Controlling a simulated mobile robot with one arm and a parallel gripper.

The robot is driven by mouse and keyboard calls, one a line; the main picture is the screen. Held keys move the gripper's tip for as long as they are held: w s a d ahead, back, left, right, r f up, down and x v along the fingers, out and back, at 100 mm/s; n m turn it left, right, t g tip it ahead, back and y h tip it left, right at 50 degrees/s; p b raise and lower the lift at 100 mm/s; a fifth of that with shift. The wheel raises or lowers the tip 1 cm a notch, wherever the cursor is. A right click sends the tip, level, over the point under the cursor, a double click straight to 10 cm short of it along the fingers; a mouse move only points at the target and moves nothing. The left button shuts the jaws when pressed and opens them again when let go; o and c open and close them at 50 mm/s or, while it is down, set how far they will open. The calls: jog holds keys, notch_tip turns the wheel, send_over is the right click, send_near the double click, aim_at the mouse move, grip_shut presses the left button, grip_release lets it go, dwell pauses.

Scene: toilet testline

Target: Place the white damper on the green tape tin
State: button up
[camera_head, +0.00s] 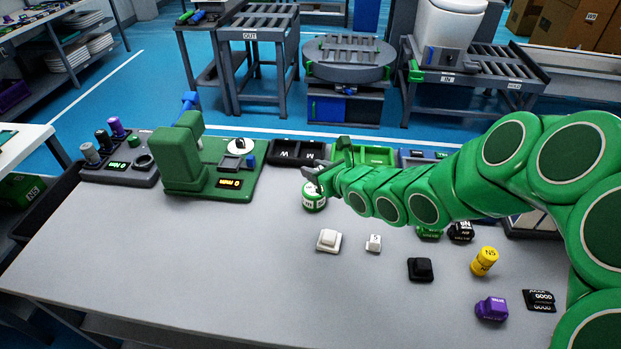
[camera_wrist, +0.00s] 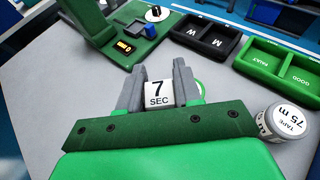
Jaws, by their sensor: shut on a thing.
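My gripper (camera_wrist: 161,92) is shut on the white damper (camera_wrist: 158,95), a small white block marked "7 SEC". In the head view my gripper (camera_head: 311,178) is over the green tape tin (camera_head: 314,199), a short round tin with a green rim and a pale label. In the wrist view a green and white rim (camera_wrist: 201,88) shows just behind the right finger, probably this tin. The damper hides most of it, and I cannot tell whether they touch. The damper itself is not clear in the head view.
Another tin (camera_wrist: 285,122) marked "TAPE 75 m" stands right of my gripper. A white button-like part (camera_head: 328,240), a small white block (camera_head: 373,243) and a black part (camera_head: 420,269) lie in front. Trays (camera_wrist: 205,36) and a green fixture (camera_head: 215,170) stand behind. The front left table is clear.

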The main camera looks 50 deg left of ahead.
send_over(310, 186)
jog(key=d, duration=0.1)
notch_tip(310, 186, down, 6)
jog(key=shift+s+f, duration=0.1)
jog(key=shift+s, duration=0.05)
jog(key=shift+w+a+f, duration=0.2)
jog(key=shift+a+f, duration=0.3)
jog(key=shift+f, duration=1.7)
jog(key=shift+f, duration=0.1)
jog(key=o, duration=1)
